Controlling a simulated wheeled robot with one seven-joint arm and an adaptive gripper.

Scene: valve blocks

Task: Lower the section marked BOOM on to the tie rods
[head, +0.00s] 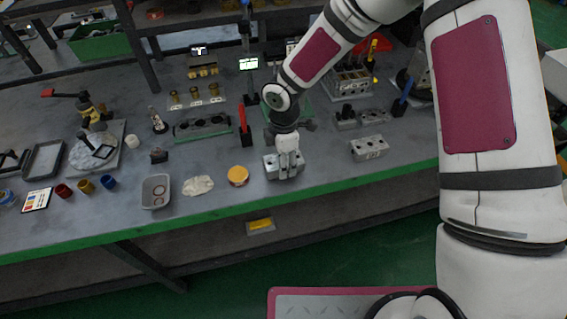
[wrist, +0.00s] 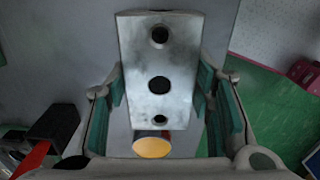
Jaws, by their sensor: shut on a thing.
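My gripper (head: 288,158) points down near the front edge of the bench, shut on a grey metal valve section (head: 272,168). In the wrist view the section (wrist: 159,60) lies between the green-padded fingers and shows a row of three dark holes. No lettering is readable on it, so I cannot tell whether it is marked BOOM. I cannot tell whether it touches the bench. A similar loose block (head: 369,148) with a small mark on its front stands to the right. A metal block assembly (head: 350,82) with upright parts stands further back; I cannot make out the tie rods clearly.
A yellow-lidded round tin (head: 238,176) is just left of the held section; it also shows in the wrist view (wrist: 152,146). A red-handled tool (head: 243,125) stands behind. A cloth (head: 198,186) and grey tray (head: 156,191) lie left. Bare bench separates the held section and the right block.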

